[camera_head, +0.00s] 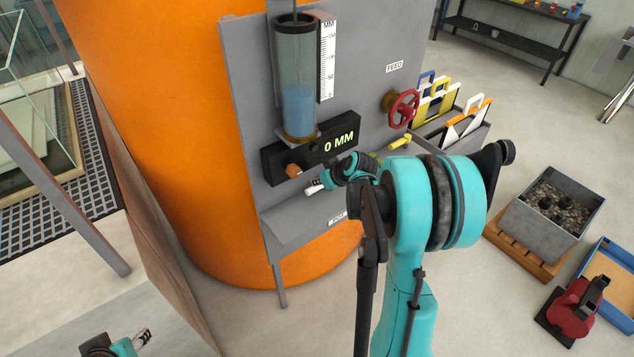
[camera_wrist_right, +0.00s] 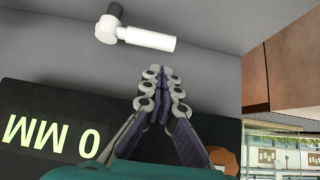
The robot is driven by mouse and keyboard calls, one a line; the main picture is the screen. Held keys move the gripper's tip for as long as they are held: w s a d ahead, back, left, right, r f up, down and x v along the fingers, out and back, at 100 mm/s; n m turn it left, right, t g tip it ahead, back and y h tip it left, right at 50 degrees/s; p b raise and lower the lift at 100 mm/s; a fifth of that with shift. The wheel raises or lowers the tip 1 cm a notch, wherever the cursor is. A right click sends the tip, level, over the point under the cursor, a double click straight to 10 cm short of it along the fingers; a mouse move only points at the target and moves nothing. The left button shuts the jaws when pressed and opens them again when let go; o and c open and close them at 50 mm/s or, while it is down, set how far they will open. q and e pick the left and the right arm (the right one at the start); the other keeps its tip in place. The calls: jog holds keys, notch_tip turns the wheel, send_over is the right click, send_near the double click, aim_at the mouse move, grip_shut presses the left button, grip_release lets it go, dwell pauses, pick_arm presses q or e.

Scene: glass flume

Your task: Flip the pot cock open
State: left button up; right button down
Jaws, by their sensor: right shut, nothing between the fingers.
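The pot cock (camera_wrist_right: 140,36) shows in the right wrist view as a white lever on a short dark stem. It lies nearly level against the grey panel (camera_wrist_right: 60,50). In the head view its white lever (camera_head: 312,190) shows just below the black display box, partly hidden by my right gripper. My right gripper (camera_wrist_right: 165,76) is shut and empty, its tips pointing toward the lever and seemingly apart from it; depth is unclear. My left gripper (camera_head: 146,335) is at the bottom left of the head view, far from the cock; its jaw state is unclear.
A display (camera_head: 341,139) reading 0 MM sits under a glass tube (camera_head: 296,65) of blue water. An orange knob (camera_head: 293,171) is close to the cock. A red handwheel (camera_head: 403,108) and yellow tap (camera_head: 400,142) lie right. A large orange tank (camera_head: 150,90) stands behind.

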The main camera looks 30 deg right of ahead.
jog(key=b+x, duration=0.1)
jog(key=x, duration=0.6)
jog(key=shift+w+f, duration=0.15)
jog(key=shift+f, duration=0.05)
jog(key=shift+b, duration=0.3)
